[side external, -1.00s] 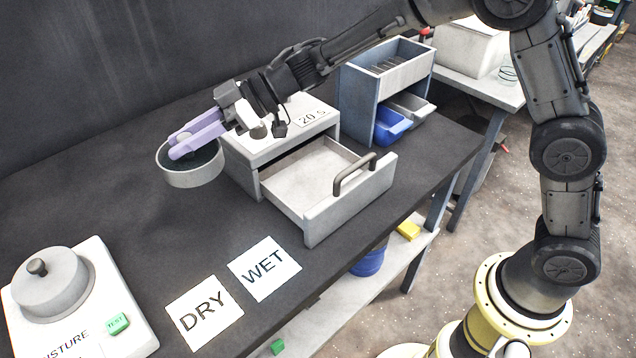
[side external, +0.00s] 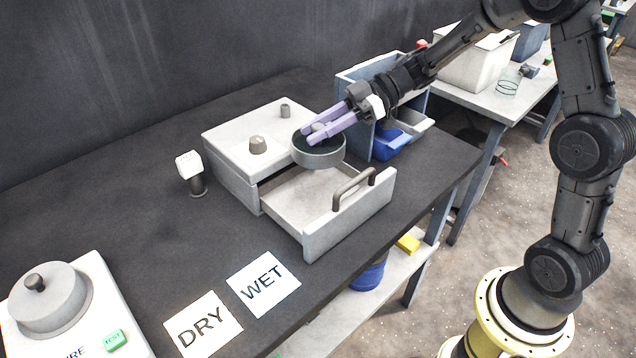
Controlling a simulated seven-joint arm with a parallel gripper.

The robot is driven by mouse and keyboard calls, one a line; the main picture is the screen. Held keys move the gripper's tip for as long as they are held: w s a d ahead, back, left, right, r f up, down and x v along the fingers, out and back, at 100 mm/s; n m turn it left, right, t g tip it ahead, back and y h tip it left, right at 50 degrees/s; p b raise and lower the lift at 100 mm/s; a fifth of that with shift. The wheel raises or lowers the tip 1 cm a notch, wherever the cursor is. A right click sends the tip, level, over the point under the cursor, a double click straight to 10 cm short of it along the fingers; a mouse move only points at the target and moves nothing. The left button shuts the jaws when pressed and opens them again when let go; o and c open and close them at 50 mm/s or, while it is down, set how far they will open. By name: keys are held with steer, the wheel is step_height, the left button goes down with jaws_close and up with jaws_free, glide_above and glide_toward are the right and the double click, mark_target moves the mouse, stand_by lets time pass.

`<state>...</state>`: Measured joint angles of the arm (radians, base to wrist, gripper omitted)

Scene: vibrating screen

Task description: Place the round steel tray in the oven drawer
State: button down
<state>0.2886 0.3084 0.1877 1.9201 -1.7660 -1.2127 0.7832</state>
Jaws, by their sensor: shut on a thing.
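The round steel tray (side external: 319,158) is a shallow grey pan with dark contents. My gripper (side external: 312,134) has purple fingers and is shut on the tray's rim. It holds the tray roughly level above the back part of the open oven drawer (side external: 347,228). The drawer is pulled out of the white oven box (side external: 235,184), with a dark bar handle (side external: 354,184) on its front. The drawer's visible floor is bare; the tray hides part of its back.
A small white-headed stamp-like tool (side external: 190,170) stands left of the oven. DRY (side external: 203,325) and WET (side external: 263,284) cards lie at the front. The moisture tester (side external: 75,310) is at the lower left. A blue-grey cabinet with a blue bin (side external: 384,144) stands behind right.

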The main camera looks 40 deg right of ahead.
step_height(320, 180, down, 12)
steer(key=shift+f, duration=0.25)
steer(key=shift+f, duration=0.1)
steer(key=shift+f, duration=0.1)
steer(key=c, duration=0.6)
jaws_free()
